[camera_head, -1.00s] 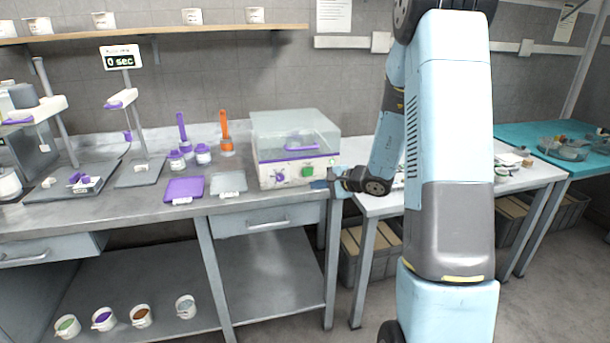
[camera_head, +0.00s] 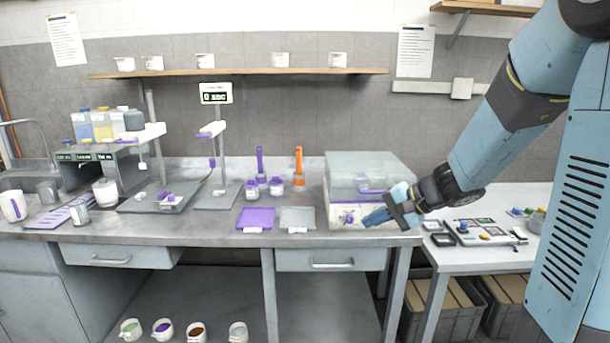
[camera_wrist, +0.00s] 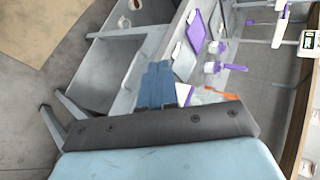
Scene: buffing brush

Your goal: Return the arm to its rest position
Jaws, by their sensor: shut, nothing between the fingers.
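My arm reaches in from the right in the head view. My gripper (camera_head: 377,217) points left and hangs in front of the clear-lidded box (camera_head: 345,190) at the right end of the grey bench. It covers part of the box's front. Its blue fingers are together with nothing between them. In the wrist view the shut fingers (camera_wrist: 158,85) show over the bench's front edge. I cannot tell whether the fingers touch the box.
A purple mat (camera_head: 256,219) and a grey mat (camera_head: 297,218) lie on the bench left of the box. Purple (camera_head: 260,165) and orange (camera_head: 298,165) upright tools stand behind them. A white table (camera_head: 470,262) with a kit board stands right, under my arm.

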